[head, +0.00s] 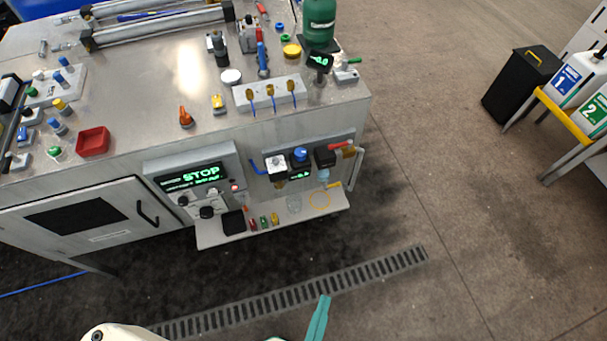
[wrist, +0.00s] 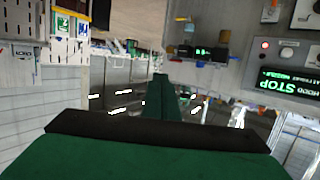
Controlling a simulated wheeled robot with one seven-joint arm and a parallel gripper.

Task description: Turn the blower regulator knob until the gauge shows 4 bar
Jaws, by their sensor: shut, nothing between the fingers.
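A pneumatic unit is mounted on the front of the steel machine, with a blue knob (head: 300,154) above a small dark gauge with green digits (head: 300,175). The digits are too small to read. The gauge also shows in the wrist view (wrist: 203,51), with its digits too small there too. A second dark gauge with green digits (head: 320,60) stands on the tabletop's right corner. I cannot tell which one is the blower's. My gripper (head: 323,303) is at the bottom of the head view, apart from the machine. Its green fingers (wrist: 160,82) are shut and empty.
A STOP display panel (head: 198,178) is left of the unit. A shelf (head: 215,236) with small items juts out below. A handle (head: 358,168) stands at the unit's right. The floor with a drain grate (head: 300,294) is clear in front.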

